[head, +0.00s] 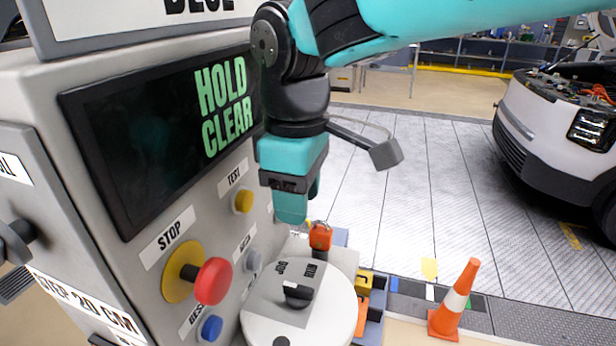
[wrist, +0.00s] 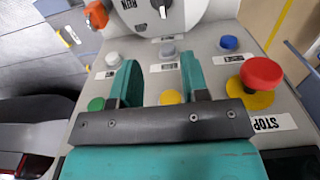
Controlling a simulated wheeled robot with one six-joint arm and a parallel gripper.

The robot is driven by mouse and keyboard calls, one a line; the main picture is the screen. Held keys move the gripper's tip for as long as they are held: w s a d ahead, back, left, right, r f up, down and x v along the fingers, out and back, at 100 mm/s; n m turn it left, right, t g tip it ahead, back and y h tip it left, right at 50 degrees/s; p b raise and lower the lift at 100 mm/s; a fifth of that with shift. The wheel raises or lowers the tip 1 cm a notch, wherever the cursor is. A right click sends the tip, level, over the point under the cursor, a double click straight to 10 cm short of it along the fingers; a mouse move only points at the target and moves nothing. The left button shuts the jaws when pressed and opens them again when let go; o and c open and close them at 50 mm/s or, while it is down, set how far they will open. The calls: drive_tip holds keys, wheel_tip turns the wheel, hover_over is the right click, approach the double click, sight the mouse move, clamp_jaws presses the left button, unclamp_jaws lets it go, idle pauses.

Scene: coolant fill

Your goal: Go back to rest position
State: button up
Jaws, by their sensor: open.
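My gripper (head: 296,205) points down in front of the control panel in the head view, just right of the screen (head: 165,130) that reads HOLD CLEAR. In the wrist view my gripper (wrist: 160,85) is open, its two teal fingers apart with nothing between them. A yellow button (wrist: 171,97) shows between and below the fingers, partly hidden by the gripper. A green button (wrist: 96,104) is left of the left finger. I cannot tell whether the fingers touch the panel.
A red stop knob (head: 212,281) sticks out of the panel. A round dial plate (head: 300,312) with a black selector lies below my gripper. An orange padlock-like part (head: 320,236) is near it. A traffic cone (head: 455,300) and a white vehicle (head: 560,130) stand right; the floor between is clear.

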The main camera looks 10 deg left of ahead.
drive_tip(key=s+d+m+y, duration=0.25)
drive_tip(key=d+m, duration=0.25)
drive_tip(key=d, duration=1.1)
drive_tip(key=s+d+f+m+y, duration=0.1)
drive_tip(key=s+d+m, duration=0.3)
drive_tip(key=s, duration=0.5)
drive_tip(key=shift+d+f+y, duration=0.35)
drive_tip(key=shift+d+f, duration=0.05)
drive_tip(key=shift+d, duration=0.75)
drive_tip(key=shift+s, duration=0.1)
